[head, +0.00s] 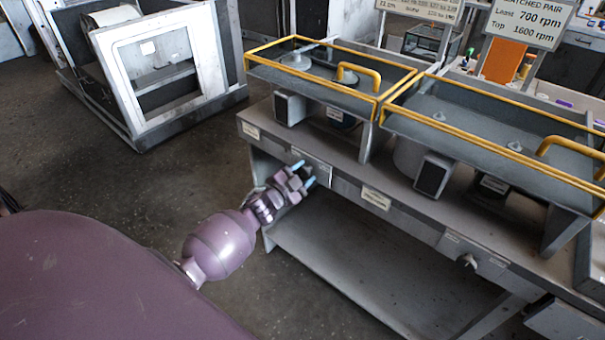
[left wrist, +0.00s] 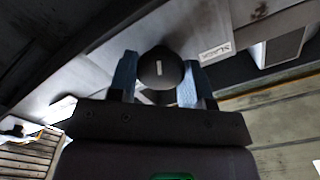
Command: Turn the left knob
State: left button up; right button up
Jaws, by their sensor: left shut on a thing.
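The left knob (left wrist: 160,70) is dark and round with a short pale mark on its face. It shows in the left wrist view, on the bench's front panel. My left gripper (left wrist: 158,82) is shut on it, with one blue finger on each side. In the head view my left gripper (head: 304,174) is at the left part of the bench front (head: 340,185), and it hides the knob there. My right gripper is not in view.
A second, pale knob (head: 467,261) sits further right on the bench front. Two grey units with yellow rails (head: 330,62) stand on the bench top. A lower shelf (head: 350,265) lies under the bench. A white-framed machine (head: 160,70) stands at the back left, with open floor before it.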

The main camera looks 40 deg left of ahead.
pick_arm(q)
jog(key=shift+m, duration=0.3)
jog(key=o, duration=0.9)
jog(key=s, duration=1)
jog(key=shift+s+a+p, duration=0.35)
jog(key=shift+s+a, duration=0.05)
jog(key=shift+f, duration=0.1)
jog(key=s+d+f+n+g, duration=0.2)
jog(key=s+d+f+n, duration=0.1)
jog(key=s, duration=0.3)
jog(key=s+d+f+n+g+y, duration=0.1)
jog(key=s+d+f+n+g, duration=0.1)
jog(key=s, duration=0.5)
jog(key=s+d+f+n+g, duration=0.2)
jog(key=s+d+f+n, duration=0.1)
jog(key=s+d, duration=0.3)
jog(key=shift+s+d+f+n+g+y, duration=0.1)
jog(key=shift+s+f+n+g+y, duration=0.1)
jog(key=shift+f+n+g+y, duration=0.2)
